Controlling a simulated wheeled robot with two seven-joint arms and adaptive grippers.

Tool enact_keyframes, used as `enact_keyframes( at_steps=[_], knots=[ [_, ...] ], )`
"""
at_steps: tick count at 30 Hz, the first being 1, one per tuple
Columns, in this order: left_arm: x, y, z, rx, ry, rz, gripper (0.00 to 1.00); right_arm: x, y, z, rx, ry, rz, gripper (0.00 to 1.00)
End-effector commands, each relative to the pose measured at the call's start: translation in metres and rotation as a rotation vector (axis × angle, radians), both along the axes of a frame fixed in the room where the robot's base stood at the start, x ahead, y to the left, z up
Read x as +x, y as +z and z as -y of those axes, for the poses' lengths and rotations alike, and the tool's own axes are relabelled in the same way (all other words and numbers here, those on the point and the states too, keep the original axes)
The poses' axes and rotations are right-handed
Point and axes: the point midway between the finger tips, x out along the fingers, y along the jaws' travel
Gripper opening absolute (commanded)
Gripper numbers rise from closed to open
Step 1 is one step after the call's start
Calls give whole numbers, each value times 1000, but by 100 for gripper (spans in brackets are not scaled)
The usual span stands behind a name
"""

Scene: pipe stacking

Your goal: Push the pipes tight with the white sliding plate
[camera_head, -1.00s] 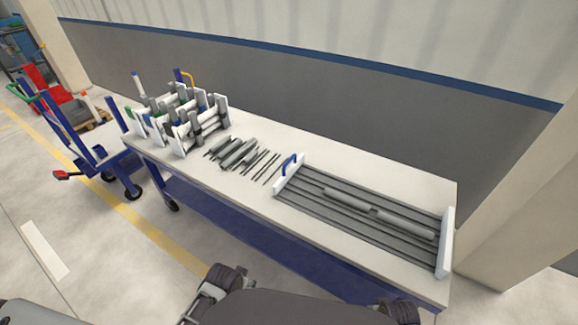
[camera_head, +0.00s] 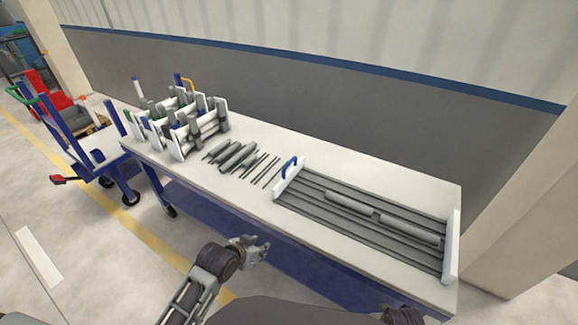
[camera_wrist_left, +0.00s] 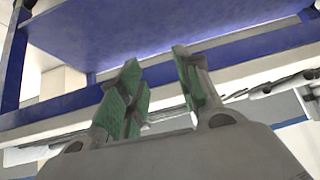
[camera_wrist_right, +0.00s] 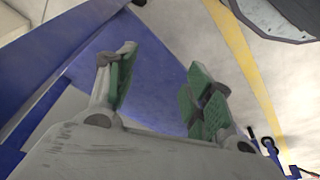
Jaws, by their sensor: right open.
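The white sliding plate (camera_head: 289,181) with a blue handle (camera_head: 289,163) stands upright at the left end of the grey rack of parallel rods (camera_head: 310,206). Two grey pipes (camera_head: 348,203) (camera_head: 408,228) lie end to end along the rack, well apart from the plate and close to the white end plate (camera_head: 451,246) at the right. My left gripper (camera_head: 262,250) is in front of the table, apart from it. In the left wrist view its green-padded fingers (camera_wrist_left: 160,95) are open and empty. My right gripper's fingers (camera_wrist_right: 158,90) are open and empty in the right wrist view.
Loose grey pipes and thin rods (camera_head: 237,157) lie left of the plate on the white tabletop (camera_head: 215,185). Racks with pipes (camera_head: 185,125) stand at the table's left end. A blue cart (camera_head: 95,160) is beyond. The strip before the rack is clear.

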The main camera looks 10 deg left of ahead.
Motion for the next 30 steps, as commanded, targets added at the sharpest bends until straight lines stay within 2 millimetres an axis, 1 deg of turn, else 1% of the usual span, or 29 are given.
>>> enact_keyframes(
  at_steps=[1, 5, 8, 12, 17, 22, 30],
  knots=[
    [7, 3, 2, -4, -10, 28, 34, 0, -9, 0, -1, 1, -2, 52],
    [26, 13, 7, -19, -33, 104, 34, -3, -33, 1, -2, 2, -6, 52],
    [43, 21, 12, -33, -54, 176, 34, -6, -56, 3, -2, 3, -9, 52],
    [67, 32, 18, -54, -82, 276, 34, -13, -90, 5, -5, 4, -13, 52],
    [89, 43, 21, -74, -102, 376, 34, -23, -124, 9, -6, 6, -18, 52],
    [111, 55, 21, -92, -120, 478, 34, -36, -159, 13, -9, 8, -23, 52],
    [144, 77, 16, -120, -138, 653, 34, -67, -215, 22, -13, 11, -34, 52]
  ],
)
